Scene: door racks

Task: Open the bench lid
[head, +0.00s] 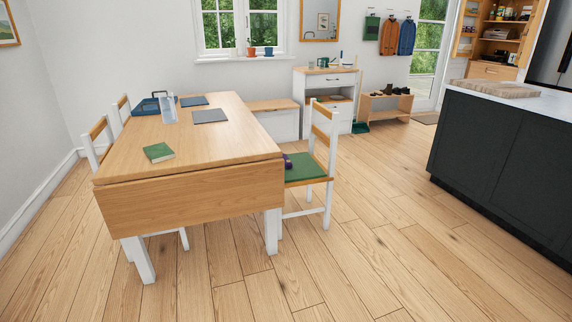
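A low white bench (281,123) with a wooden lid (272,105) stands against the far wall, below the window. The lid lies flat and looks closed. The dining table hides the left part of the bench, and a chair stands in front of its right end. My gripper is not in view.
A white cabinet (327,95) is right of the bench. The floor (370,225) between table and dark island (500,150) is clear.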

